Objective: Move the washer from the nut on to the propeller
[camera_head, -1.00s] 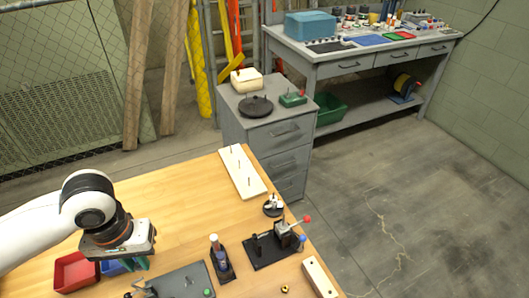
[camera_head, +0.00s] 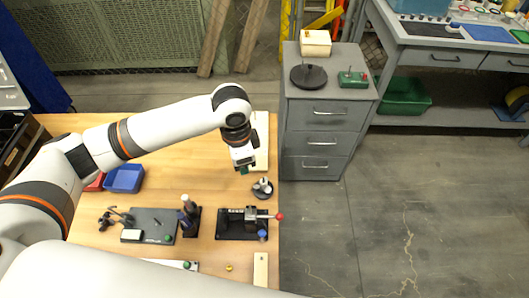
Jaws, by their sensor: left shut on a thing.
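My left gripper (camera_head: 244,170) hangs from the wrist over the right part of the wooden table, near the front end of the white board. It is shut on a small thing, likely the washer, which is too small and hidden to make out. A small pale part on a round black base (camera_head: 262,190), which may be the propeller, stands just right of and in front of the gripper, apart from it. A small yellow part (camera_head: 229,268), possibly the nut, lies near the front of the table. My right gripper is not in view.
A white board (camera_head: 262,135) is partly behind my wrist. A black fixture with a red-knobbed lever (camera_head: 243,223), a dark upright tool stand (camera_head: 190,218) and a grey plate (camera_head: 150,225) stand in front. A blue bin (camera_head: 124,179) is left. A grey cabinet (camera_head: 320,118) stands beyond the table.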

